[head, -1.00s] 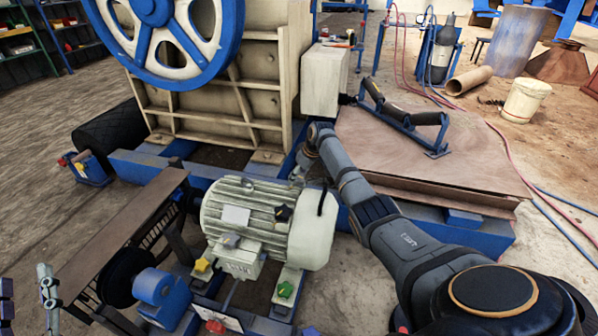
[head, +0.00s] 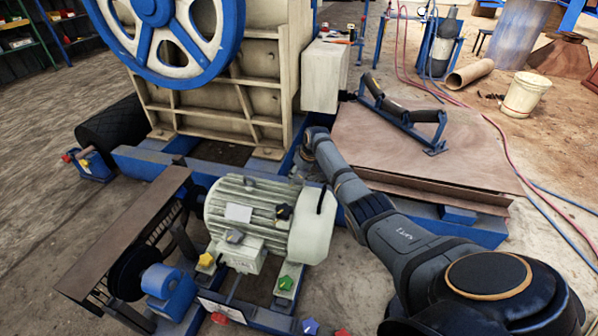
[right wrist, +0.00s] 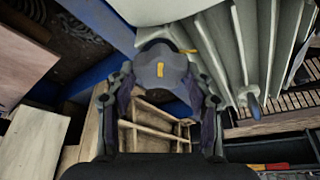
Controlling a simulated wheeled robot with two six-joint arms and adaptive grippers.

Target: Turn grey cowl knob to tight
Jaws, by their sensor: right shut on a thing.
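The grey knob (right wrist: 162,76) with a yellow mark on its face shows in the right wrist view, between the fingers of my right gripper (right wrist: 160,88). The gripper is shut on it, with a finger on each side. A thin yellow marker (right wrist: 186,51) sits beside the knob, next to the pale ribbed motor body (right wrist: 232,50). In the head view my right arm reaches behind the cream motor (head: 262,205), near its smooth end cowl (head: 313,228). The motor hides the fingertips and the grey knob there. My left gripper is out of view.
Other knobs sit around the motor: black (head: 283,211), blue-grey (head: 234,236), yellow (head: 205,260), green (head: 285,283) and red (head: 218,318). The crusher with its blue flywheel (head: 165,40) stands behind. A rusty plate (head: 430,150) carrying a roller frame (head: 405,115) lies to the right.

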